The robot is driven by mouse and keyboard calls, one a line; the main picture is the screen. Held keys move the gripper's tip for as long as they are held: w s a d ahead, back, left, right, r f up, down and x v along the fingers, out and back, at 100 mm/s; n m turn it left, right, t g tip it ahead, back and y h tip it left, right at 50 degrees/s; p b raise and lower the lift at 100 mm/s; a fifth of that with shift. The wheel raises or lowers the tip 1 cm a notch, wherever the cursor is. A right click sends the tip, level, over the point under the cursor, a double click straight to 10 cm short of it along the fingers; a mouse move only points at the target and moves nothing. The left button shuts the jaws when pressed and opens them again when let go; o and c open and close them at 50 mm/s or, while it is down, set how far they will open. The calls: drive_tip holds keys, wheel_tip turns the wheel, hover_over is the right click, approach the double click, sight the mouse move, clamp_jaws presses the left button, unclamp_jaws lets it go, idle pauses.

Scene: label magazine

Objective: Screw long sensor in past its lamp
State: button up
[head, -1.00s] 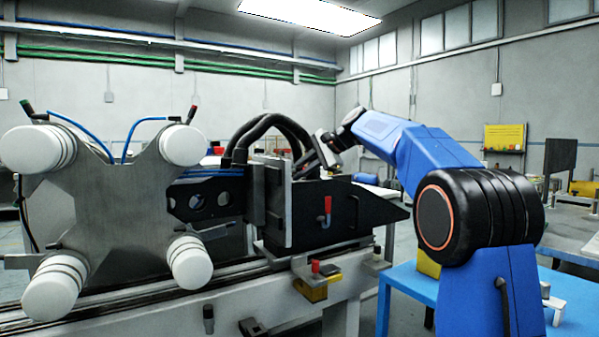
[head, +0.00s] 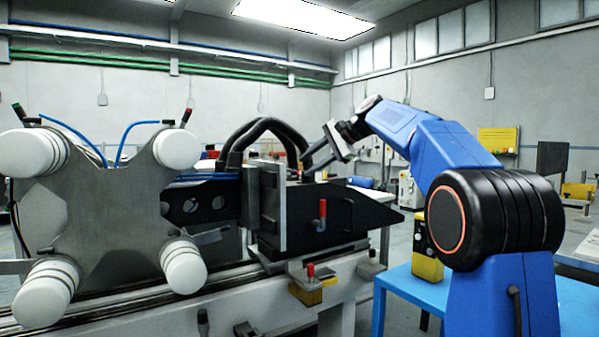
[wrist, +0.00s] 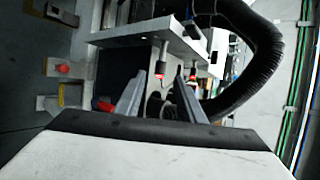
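In the wrist view two slim sensors with glowing red lamps stand out from a pale metal plate (wrist: 130,38): one sensor (wrist: 160,68) lies just beyond my fingertips, the other (wrist: 193,72) a little to the right. I cannot tell which is longer. My gripper (wrist: 158,84) has its two grey fingers apart, with dark rounded parts visible between them; nothing is clearly held. In the head view my gripper (head: 308,160) points down-left above the top of the black magazine housing (head: 325,212). The sensors are too small to make out there.
Thick black hoses (head: 262,124) arch close to my gripper. A red-handled lever (head: 322,213) is on the housing's side. A grey plate with white rollers (head: 105,205) stands left. A yellow and black item (head: 427,262) is on the blue table (head: 400,285).

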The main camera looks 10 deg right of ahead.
drive_tip(key=v, duration=1)
drive_tip(key=s+a+f+n+g+h, duration=0.1)
drive_tip(key=s+a+f+n+h, duration=0.15)
drive_tip(key=s+f, duration=0.75)
drive_tip(key=s+a+f+n+g+h, duration=0.15)
drive_tip(key=s+a+f, duration=0.25)
drive_tip(key=s+f, duration=0.6)
drive_tip(key=s+d+f+n+h, duration=0.1)
drive_tip(key=s+f+n, duration=0.3)
drive_tip(key=s+f, duration=0.9)
drive_tip(key=s+d+f+n+h, duration=0.1)
drive_tip(key=s+f+n+h, duration=0.2)
drive_tip(key=s+f, duration=1)
drive_tip(key=shift+s+d+f+n, duration=0.15)
drive_tip(key=shift+d+f+n, duration=0.15)
drive_tip(key=shift+f+n, duration=0.4)
drive_tip(key=shift+g, duration=0.25)
